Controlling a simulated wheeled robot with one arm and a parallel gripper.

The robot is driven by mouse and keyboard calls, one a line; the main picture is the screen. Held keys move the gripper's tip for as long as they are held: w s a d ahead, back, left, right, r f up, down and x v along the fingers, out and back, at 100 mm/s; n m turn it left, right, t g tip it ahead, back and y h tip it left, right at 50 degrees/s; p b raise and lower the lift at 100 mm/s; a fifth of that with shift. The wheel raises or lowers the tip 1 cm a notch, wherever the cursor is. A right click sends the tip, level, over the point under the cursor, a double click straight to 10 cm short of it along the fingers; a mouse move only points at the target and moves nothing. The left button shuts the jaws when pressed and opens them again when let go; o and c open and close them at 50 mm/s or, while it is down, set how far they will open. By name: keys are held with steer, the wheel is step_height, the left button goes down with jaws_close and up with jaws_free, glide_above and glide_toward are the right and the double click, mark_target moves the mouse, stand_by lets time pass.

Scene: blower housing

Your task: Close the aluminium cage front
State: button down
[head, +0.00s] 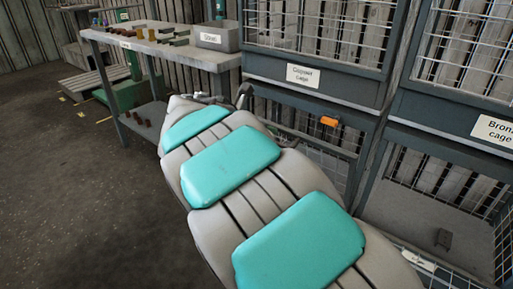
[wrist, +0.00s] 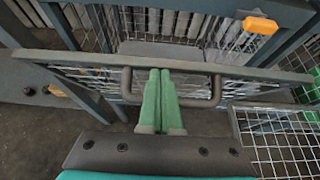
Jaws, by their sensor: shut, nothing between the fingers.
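A mesh cage front with a grey top rail (wrist: 80,57) crosses the wrist view. It stands out from the cage opening behind it, so it looks open. A dark bowed handle (wrist: 211,96) is fixed to this rail. My gripper (wrist: 165,72) has its green fingers shut together with nothing between them. The fingertips overlap the middle of the handle; I cannot tell whether they touch it. In the head view my arm hides the gripper and much of the front. No label naming the aluminium cage is readable.
An orange tab (head: 329,121) hangs on the cage frame. An upper cage carries a hard-to-read label (head: 304,75); the bronze cage label (head: 493,131) is at right. A workbench (head: 150,42) with a grey bin (head: 214,38) stands behind.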

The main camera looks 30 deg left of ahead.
steer(key=w+r+g, duration=0.2)
steer(key=w, duration=0.6)
steer(key=shift+w+d+r, duration=0.25)
steer(key=shift+w+d, duration=0.15)
steer(key=shift+w+r, duration=0.1)
steer(key=shift+r, duration=0.05)
